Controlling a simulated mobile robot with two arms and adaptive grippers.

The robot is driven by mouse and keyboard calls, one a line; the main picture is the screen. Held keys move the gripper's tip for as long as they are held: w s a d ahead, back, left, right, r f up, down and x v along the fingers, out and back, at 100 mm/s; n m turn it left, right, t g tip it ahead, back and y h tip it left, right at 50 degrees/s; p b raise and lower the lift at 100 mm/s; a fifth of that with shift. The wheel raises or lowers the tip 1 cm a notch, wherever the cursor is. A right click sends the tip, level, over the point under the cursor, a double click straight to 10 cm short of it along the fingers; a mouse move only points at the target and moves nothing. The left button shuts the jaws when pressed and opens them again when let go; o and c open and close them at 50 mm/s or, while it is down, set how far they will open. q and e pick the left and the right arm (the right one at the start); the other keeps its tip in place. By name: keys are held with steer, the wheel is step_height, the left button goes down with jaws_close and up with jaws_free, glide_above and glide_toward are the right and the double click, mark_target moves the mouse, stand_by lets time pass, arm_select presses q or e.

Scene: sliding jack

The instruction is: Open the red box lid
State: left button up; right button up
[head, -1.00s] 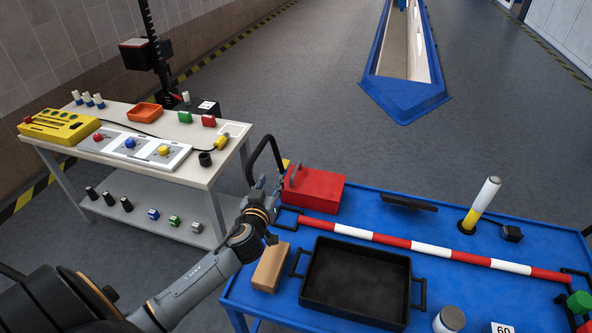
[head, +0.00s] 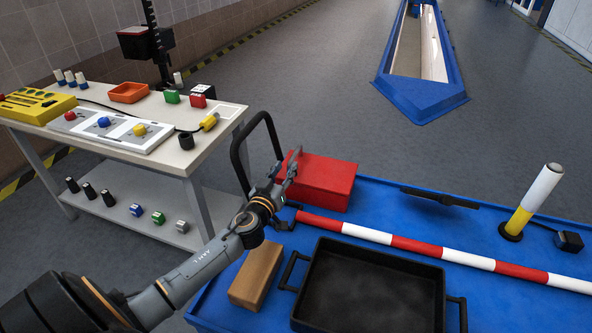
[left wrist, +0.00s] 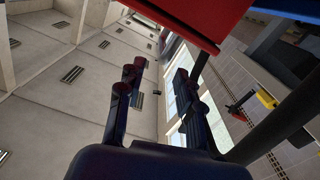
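The red box (head: 325,185) stands at the far left corner of the blue cart. Its top looks closed, with no gap visible in the head view. My left gripper (head: 285,168) is at the box's left side, with its fingertips near the upper left edge. In the left wrist view the two fingers (left wrist: 156,80) are spread apart with nothing between them. The red box (left wrist: 190,18) shows there at the top, beyond the fingertips; I cannot tell whether a finger touches it. My right gripper is not in view.
On the blue cart (head: 375,200) are a black tray (head: 372,290), a wooden block (head: 256,276), a red-and-white bar (head: 415,246) and a white-and-yellow post (head: 535,200). A black cart handle (head: 240,165) rises close to my left gripper. A workbench (head: 200,158) stands to the left.

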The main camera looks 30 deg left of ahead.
mark_target(291, 160)
arm_select(q)
steer(key=shift+f+x, duration=0.2)
steer(key=shift+x, duration=1.7)
steer(key=shift+f+x, duration=0.2)
steer(key=shift+x, duration=1.7)
jaws_close()
